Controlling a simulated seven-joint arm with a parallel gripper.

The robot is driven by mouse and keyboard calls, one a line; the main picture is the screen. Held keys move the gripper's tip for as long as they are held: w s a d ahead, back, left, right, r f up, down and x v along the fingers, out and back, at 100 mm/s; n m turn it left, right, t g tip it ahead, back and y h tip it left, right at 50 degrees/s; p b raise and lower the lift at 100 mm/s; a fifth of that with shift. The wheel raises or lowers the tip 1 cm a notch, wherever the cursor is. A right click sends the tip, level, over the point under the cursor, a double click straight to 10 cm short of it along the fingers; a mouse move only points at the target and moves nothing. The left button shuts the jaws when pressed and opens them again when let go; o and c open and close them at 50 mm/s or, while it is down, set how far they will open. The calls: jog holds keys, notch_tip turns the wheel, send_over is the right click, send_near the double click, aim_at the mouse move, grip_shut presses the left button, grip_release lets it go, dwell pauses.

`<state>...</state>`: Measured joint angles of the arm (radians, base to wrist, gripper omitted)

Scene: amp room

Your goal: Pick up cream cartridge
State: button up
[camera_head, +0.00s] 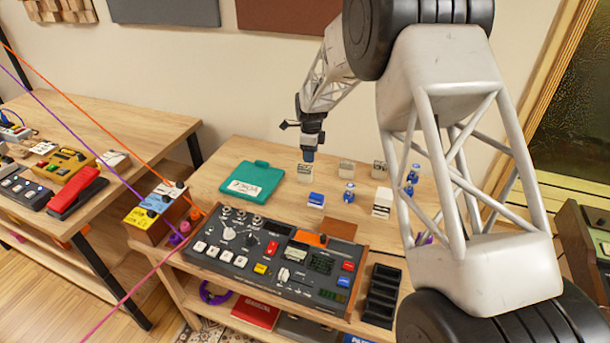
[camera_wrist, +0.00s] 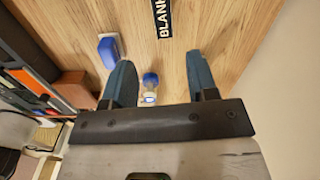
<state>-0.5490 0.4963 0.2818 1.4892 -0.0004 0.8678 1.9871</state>
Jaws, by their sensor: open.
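My gripper (camera_head: 309,155) hangs over the back of the wooden table, fingers pointing down. In the wrist view its two blue fingers (camera_wrist: 159,62) are spread apart with nothing held between them. A white stacked piece (camera_head: 382,203) lies nearer the arm. I cannot tell for sure which of these is the cream cartridge.
A green case (camera_head: 252,178) lies left of the blocks. A control console (camera_head: 275,258) fills the front.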

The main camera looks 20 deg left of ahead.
aim_at(305, 167)
jog(key=shift+w+a+f+m, duration=0.2)
jog(key=shift+a+f+m, duration=0.1)
jog(key=shift+a+f, duration=0.85)
jog(key=shift+f, duration=1.3)
jog(key=shift+f, duration=2.6)
grip_shut()
